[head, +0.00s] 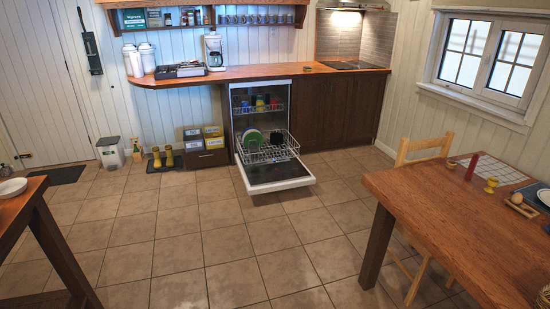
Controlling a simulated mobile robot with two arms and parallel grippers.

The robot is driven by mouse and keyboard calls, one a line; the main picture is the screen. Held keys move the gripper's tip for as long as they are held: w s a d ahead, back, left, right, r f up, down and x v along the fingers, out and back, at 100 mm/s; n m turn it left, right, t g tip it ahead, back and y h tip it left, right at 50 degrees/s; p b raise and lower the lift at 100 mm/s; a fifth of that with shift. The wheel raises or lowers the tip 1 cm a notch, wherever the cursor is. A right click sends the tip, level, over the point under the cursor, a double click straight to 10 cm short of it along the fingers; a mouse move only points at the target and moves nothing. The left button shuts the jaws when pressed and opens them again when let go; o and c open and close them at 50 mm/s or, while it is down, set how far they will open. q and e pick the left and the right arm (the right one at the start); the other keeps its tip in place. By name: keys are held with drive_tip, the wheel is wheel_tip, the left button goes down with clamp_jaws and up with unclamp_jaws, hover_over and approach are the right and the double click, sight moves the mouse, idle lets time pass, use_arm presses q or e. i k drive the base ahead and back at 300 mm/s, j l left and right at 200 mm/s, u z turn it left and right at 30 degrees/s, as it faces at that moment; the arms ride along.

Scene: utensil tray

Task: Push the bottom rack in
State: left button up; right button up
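The dishwasher (233,105) stands open under the wooden counter across the room, with its door (282,186) folded down toward me. Its bottom rack (268,155) is wire and is pulled out over the door. A green plate (253,139) and other dishes stand in it; the dark items at its right are too small to name. The top rack (262,110) is inside the dishwasher and holds several coloured cups. Neither of my grippers shows in the head view.
Open tiled floor (200,240) lies between me and the dishwasher. A wooden table (440,220) with a chair (425,150) stands at right, and another table (20,195) at left. Yellow boots (157,158) and boxes (203,140) sit left of the dishwasher.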

sight(267, 145)
drive_tip(key=i+j+u, duration=0.15)
drive_tip(key=i+u, duration=0.3)
drive_tip(key=i, duration=0.65)
drive_tip(key=i+u, duration=0.1)
drive_tip(key=i, duration=1.95)
drive_tip(key=i+l+u, duration=0.2)
drive_tip(key=i, duration=1.45)
drive_tip(key=j, duration=0.05)
